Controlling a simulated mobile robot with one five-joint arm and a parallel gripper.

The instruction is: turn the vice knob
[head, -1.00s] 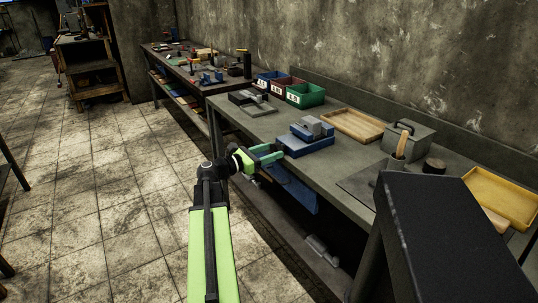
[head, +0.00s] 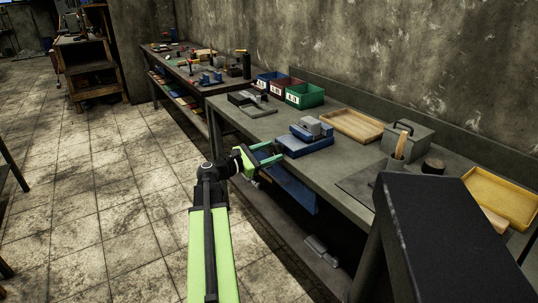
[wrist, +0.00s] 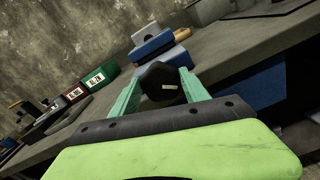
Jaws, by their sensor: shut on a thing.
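The vice (head: 303,144) is blue with a grey block on top and sits at the front edge of the near workbench. It also shows in the wrist view (wrist: 152,45), just beyond my fingers. The vice knob (wrist: 161,84) is dark with a small pale mark on its face. It lies between the green fingers of my gripper (wrist: 160,74), which is shut on it. In the head view my gripper (head: 269,153) is at the vice's front side, and the knob cannot be made out there.
Behind the vice are blue, red and green bins (head: 305,95) and a wooden tray (head: 352,124). A grey lidded box (head: 409,141) and a yellow tray (head: 502,195) stand to the right. The workbench edge (head: 330,197) runs close to my arm. Floor at left is clear.

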